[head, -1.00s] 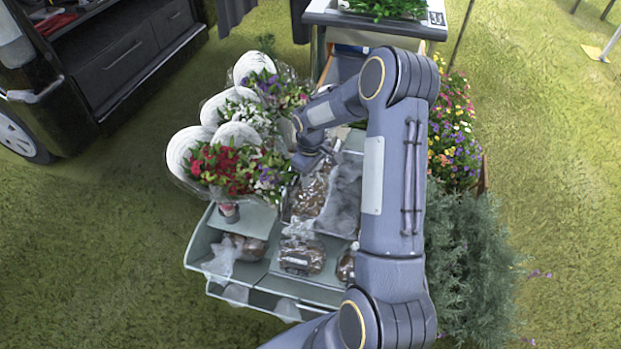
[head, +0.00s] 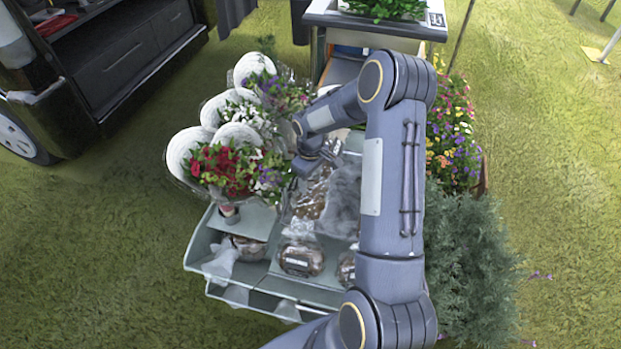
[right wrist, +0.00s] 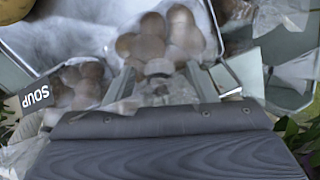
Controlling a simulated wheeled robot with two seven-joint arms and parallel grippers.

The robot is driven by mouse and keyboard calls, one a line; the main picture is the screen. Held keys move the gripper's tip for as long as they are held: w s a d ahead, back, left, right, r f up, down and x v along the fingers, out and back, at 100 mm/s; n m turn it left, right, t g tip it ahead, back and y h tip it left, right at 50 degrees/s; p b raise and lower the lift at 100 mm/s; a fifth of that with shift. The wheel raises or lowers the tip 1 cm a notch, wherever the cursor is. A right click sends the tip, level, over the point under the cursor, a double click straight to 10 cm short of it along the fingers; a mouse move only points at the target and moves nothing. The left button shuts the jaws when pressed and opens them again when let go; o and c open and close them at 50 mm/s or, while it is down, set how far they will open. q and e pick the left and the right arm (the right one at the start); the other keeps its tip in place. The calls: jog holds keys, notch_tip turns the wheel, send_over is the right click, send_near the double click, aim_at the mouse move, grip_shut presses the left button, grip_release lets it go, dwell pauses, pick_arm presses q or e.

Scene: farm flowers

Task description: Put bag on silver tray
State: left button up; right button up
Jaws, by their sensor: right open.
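My right gripper (right wrist: 162,88) is open in the right wrist view, its two fingers apart with a clear bag top between them. A clear bag of brown round pieces (right wrist: 165,38) lies just past the fingertips, in a metal-rimmed silver tray (right wrist: 222,35). In the head view my right gripper (head: 308,168) is over the upper part of the stand, its fingertips hard to make out. Clear bags of brown goods (head: 300,260) and (head: 248,248) sit in the stand's lower front row. I cannot tell whether the fingers touch the bag. My left gripper is not in view.
Wrapped flower bouquets (head: 232,165) stand close on the left of my gripper. Colourful flowers (head: 452,135) and a grey-green bush (head: 470,260) are on the right. A dark vehicle (head: 100,70) is at upper left. A "SOUP" label (right wrist: 36,95) is at the left in the wrist view.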

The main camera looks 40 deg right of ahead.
notch_tip(320, 180, up, 12)
jog(key=shift+f+p, duration=0.15)
jog(key=shift+p, duration=0.9)
jog(key=s+a+r+m+t+y, duration=0.1)
jog(key=s+a+r, duration=0.3)
jog(key=s+r, duration=0.15)
jog(key=s+a+r+m+t, duration=0.1)
jog(key=s+a+r, duration=0.2)
jog(key=s+r, duration=0.25)
jog(key=s+a+r+m+t+y, duration=0.2)
jog(key=s+a+m+t, duration=0.1)
jog(key=s+a, duration=0.7)
jog(key=s, duration=0.4)
jog(key=shift+a+t+y, duration=0.15)
jog(key=shift+t+y, duration=0.15)
jog(key=shift+y, duration=0.1)
notch_tip(320, 180, up, 16)
jog(key=p, duration=1.6)
jog(key=shift+r, duration=0.2)
